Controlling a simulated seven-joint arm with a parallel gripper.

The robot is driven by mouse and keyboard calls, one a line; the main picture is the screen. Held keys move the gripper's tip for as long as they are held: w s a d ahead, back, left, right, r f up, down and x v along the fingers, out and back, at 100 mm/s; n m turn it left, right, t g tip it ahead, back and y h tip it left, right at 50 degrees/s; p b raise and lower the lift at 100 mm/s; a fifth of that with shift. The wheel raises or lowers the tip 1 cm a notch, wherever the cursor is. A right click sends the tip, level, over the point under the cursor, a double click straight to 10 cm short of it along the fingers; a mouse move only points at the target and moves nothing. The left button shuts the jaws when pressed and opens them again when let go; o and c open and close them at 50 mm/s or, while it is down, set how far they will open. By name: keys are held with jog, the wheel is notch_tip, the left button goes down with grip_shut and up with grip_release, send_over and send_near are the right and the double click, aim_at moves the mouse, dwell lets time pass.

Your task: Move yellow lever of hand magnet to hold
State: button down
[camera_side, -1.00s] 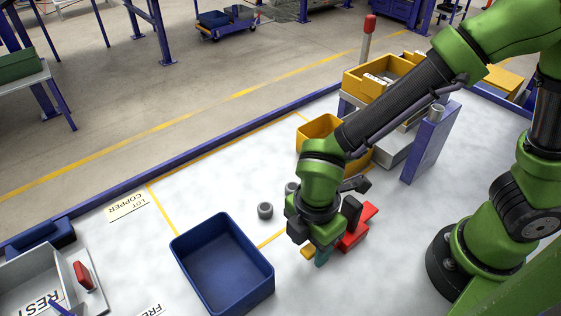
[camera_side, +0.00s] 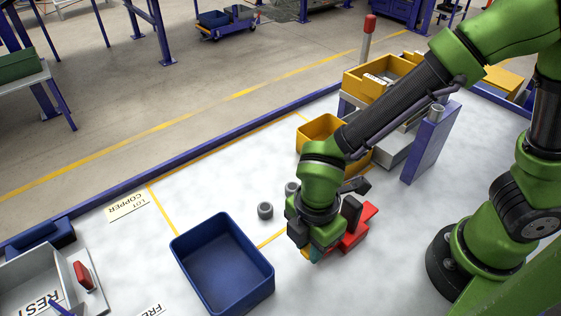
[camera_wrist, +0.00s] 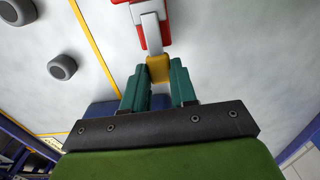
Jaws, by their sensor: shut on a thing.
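The hand magnet (camera_side: 365,222) is a red block on the white table, partly hidden behind my gripper in the side view. In the wrist view its red body (camera_wrist: 142,38) carries a light grey arm (camera_wrist: 152,32). The yellow lever (camera_wrist: 159,68) sits at the end of this grey arm. My gripper (camera_wrist: 160,76) has teal fingers, one on each side of the yellow lever, and is shut on it. In the side view my gripper (camera_side: 313,254) is low over the table, and the lever is mostly hidden by it.
An empty blue bin (camera_side: 222,262) stands just left of my gripper. Two grey rings, one (camera_side: 265,210) in clear view, lie behind it. A yellow bin (camera_side: 318,133) and a blue post (camera_side: 430,143) stand further back. A grey tray (camera_side: 32,278) is at the far left.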

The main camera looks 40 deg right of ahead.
jog(key=shift+w+d+r+y, duration=0.1)
jog(key=shift+d+r+y, duration=0.4)
jog(key=shift+y, duration=0.5)
jog(key=shift+d+r+y, duration=0.35)
jog(key=shift+r+y, duration=0.1)
jog(key=shift+y, duration=0.55)
jog(key=shift+d+r+y, duration=0.35)
jog(key=shift+d+y, duration=0.15)
jog(key=shift+y, duration=0.65)
jog(key=shift+d+r+y, duration=0.3)
jog(key=shift+d+y, duration=0.2)
jog(key=shift+y, duration=0.65)
jog(key=c, duration=0.9)
grip_release()
jog(key=shift+d+r, duration=0.1)
jog(key=shift+r, duration=0.05)
jog(key=v, duration=1.6)
jog(key=shift+d+r, duration=0.1)
jog(key=shift+d, duration=0.35)
